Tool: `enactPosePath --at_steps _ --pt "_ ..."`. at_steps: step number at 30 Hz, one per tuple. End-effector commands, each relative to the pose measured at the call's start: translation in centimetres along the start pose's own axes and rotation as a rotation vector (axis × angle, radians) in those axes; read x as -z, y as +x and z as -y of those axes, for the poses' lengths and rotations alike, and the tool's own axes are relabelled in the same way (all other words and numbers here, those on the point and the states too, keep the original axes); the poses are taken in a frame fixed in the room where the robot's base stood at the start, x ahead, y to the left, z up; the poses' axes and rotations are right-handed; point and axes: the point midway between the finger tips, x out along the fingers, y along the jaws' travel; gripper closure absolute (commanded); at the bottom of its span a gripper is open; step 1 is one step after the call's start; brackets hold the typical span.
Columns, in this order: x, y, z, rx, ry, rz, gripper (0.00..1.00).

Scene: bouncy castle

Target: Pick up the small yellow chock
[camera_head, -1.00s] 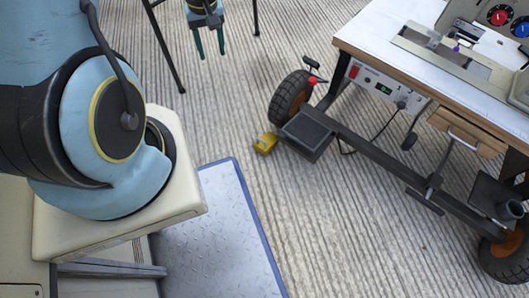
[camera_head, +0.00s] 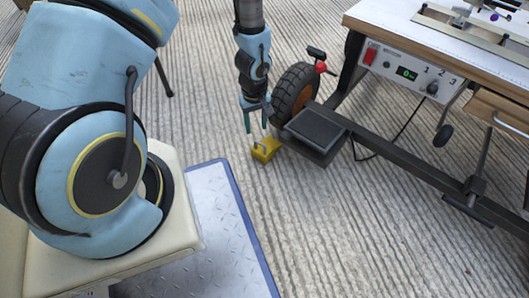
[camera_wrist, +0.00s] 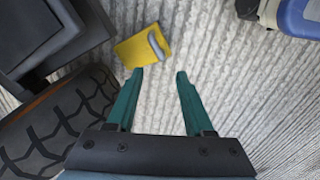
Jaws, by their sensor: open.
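The small yellow chock (camera_head: 266,149) lies on the ribbed floor beside the cart's wheel, with a grey handle on top. In the wrist view the chock (camera_wrist: 140,48) is beyond the fingertips, ahead of the left finger, with its grey handle toward the right. My gripper (camera_head: 256,127) points down above and just behind the chock in the head view. Its two green fingers are apart, with nothing between them; they also show in the wrist view (camera_wrist: 160,75). The fingers do not appear to touch the chock.
The cart's black tyre (camera_head: 295,92) stands close to my gripper, right of it. A dark pedal-like box (camera_head: 318,132) sits low beside the chock. The workbench (camera_head: 430,45) is at the right. A blue-edged metal plate (camera_head: 222,225) lies in front; ribbed floor is open around it.

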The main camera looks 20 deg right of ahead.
Motion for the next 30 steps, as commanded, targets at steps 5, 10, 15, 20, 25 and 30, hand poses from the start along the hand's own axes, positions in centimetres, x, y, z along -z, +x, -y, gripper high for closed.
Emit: enactPosePath --at_steps 5,10,15,20,25,30 --pt "0.0 3.2 0.1 0.001 0.001 0.001 0.48" --pt "0.0 4.5 0.1 0.001 0.001 0.001 0.48" --pt "0.0 6.9 0.3 0.001 0.001 0.001 0.48" --pt "-0.1 8.6 0.4 0.001 0.001 0.001 0.48" --pt "0.0 8.8 0.3 0.0 0.001 0.001 0.48" --pt "0.0 8.7 0.3 0.0 0.001 0.001 0.51"
